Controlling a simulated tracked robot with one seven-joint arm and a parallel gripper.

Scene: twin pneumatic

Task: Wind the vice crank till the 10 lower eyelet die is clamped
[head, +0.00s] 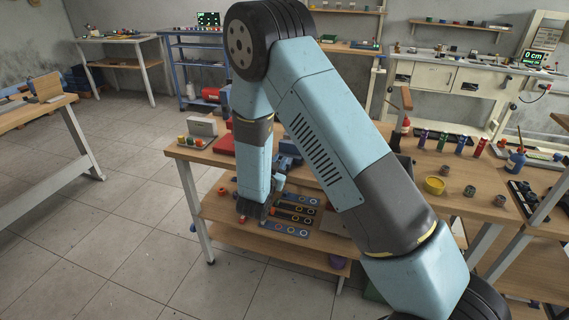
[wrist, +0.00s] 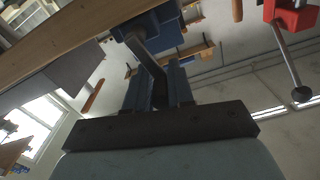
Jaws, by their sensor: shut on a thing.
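The blue vice (head: 289,160) sits at the front edge of the wooden workbench in the head view, partly behind my arm. Its blue body (wrist: 164,26) also shows at the top of the wrist view. The grey crank (wrist: 146,51) slants down from the body. My gripper (wrist: 159,72) reaches up from below and is shut on the crank between its two fingers. The 10 lower eyelet die and the vice jaws cannot be made out in either view.
The bench edge (wrist: 70,47) runs close by at upper left in the wrist view. A red tool with a ball-ended lever (wrist: 293,17) is at upper right. Coloured rings lie on a tray (head: 290,217) on the lower shelf. The floor to the left is clear.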

